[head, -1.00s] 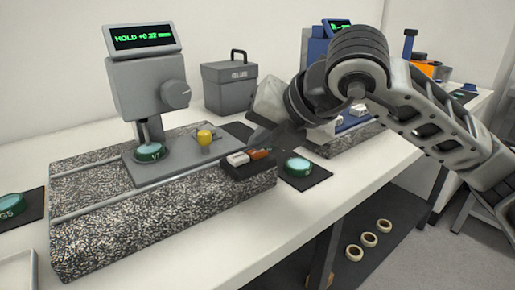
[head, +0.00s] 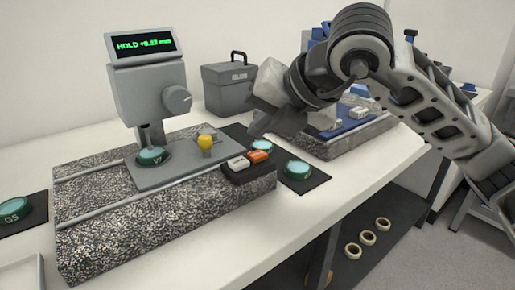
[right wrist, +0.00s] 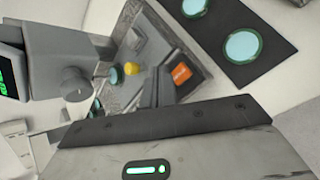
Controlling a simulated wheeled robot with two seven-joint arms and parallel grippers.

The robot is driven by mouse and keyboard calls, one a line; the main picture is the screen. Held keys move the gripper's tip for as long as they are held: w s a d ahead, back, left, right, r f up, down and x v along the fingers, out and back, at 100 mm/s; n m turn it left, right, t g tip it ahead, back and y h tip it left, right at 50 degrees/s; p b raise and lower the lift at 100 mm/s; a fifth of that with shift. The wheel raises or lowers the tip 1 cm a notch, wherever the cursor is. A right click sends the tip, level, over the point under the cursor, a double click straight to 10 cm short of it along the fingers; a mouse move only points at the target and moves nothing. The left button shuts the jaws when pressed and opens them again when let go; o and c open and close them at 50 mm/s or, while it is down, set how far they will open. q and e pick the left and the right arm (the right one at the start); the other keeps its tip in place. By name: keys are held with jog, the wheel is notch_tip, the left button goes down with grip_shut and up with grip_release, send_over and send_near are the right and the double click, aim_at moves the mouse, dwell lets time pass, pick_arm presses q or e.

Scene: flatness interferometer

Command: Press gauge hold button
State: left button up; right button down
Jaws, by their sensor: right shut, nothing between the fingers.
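The gauge (head: 150,95) stands on a speckled granite base, and its display (head: 141,45) shows green text reading HOLD and a value that looks like +0.32 mm. A dark button box (head: 250,172) at the base's right front corner carries a pale button (head: 238,162) and an orange button (head: 258,156). No label on either is legible. The orange button also shows in the right wrist view (right wrist: 181,75). My right gripper (head: 258,128) is shut and empty, above and behind the box, apart from the buttons. My left gripper is out of view.
A green-rimmed disc (head: 152,156) sits under the gauge head, near a yellow knob (head: 205,142). Other discs lie on dark mats at left (head: 14,210) and right (head: 298,169). A grey case (head: 229,88) stands behind. The front table strip is mostly clear.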

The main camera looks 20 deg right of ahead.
aim_at(262, 156)
jog(key=shift+r+p, duration=0.85)
jog(key=shift+r, duration=1)
jog(key=shift+f, duration=0.1)
